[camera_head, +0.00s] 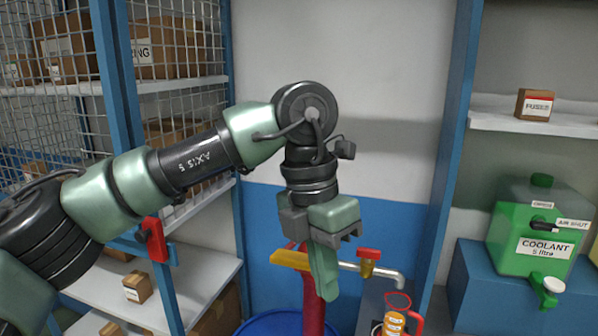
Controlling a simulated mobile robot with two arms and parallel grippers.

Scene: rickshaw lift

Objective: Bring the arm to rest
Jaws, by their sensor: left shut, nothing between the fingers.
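My left arm (200,160) comes in from the left and reaches across to the middle of the head view. Its forearm is green and black and slopes up to a black wrist joint (305,108). From there the wrist hangs straight down. My left gripper (326,285) points down with its green fingers shut and nothing visible between them. It hangs in front of a red post and a metal pipe, covering part of both. I cannot tell how far apart they are. My right gripper is not in view.
A pipe with a red-handled tap (369,254) ends above a red-handled container (395,318). A yellow piece (289,259) is beside the gripper. Mesh-fronted shelves (185,83) with boxes stand left. A green coolant tank (530,250) and a fuses box (534,104) stand right.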

